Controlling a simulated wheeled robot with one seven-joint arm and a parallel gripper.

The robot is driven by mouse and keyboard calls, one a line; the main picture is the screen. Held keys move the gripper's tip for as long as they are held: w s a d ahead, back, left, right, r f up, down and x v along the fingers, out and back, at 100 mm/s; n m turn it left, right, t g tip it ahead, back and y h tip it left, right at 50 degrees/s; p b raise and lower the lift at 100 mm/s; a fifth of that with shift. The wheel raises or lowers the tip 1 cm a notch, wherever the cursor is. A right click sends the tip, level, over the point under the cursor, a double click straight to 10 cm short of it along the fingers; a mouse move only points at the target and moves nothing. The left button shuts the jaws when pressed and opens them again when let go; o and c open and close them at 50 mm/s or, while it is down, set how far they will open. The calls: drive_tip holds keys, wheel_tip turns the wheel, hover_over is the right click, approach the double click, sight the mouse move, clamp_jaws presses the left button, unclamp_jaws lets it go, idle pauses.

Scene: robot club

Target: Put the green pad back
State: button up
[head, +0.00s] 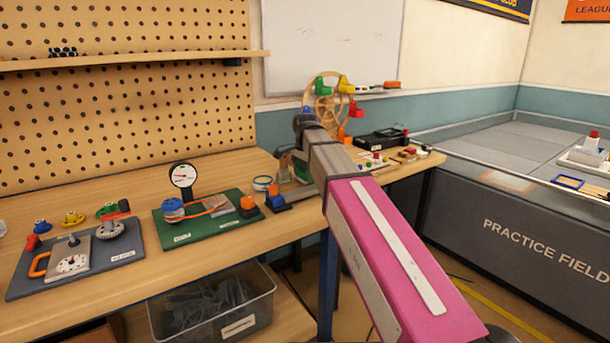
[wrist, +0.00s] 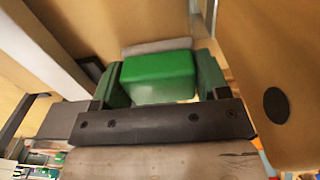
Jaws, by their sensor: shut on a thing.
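The green pad (wrist: 158,78) is a bright green block in the wrist view. It sits between the two dark green fingers of my gripper (wrist: 160,85), which is shut on it. In the head view my gripper (head: 288,168) is at the end of the arm, over the bench and largely hidden by my own arm. I cannot clearly make out the pad there. A wooden wheel (head: 322,105) stands on the bench just behind the arm, with green, yellow, red and orange pieces around its rim. Its lower left part is hidden.
A green board (head: 205,222) with a dial gauge (head: 184,178) and a grey board (head: 75,262) with knobs lie on the bench at left. A blue-orange part (head: 277,200) and a tape roll (head: 262,184) are near my gripper. A black case (head: 382,138) stands to the right.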

sight(305, 169)
drive_tip(key=shift+f, duration=0.2)
drive_tip(key=o, duration=0.9)
wheel_tip(305, 169, up, 12)
drive_tip(key=shift+r, duration=0.1)
idle(0.4)
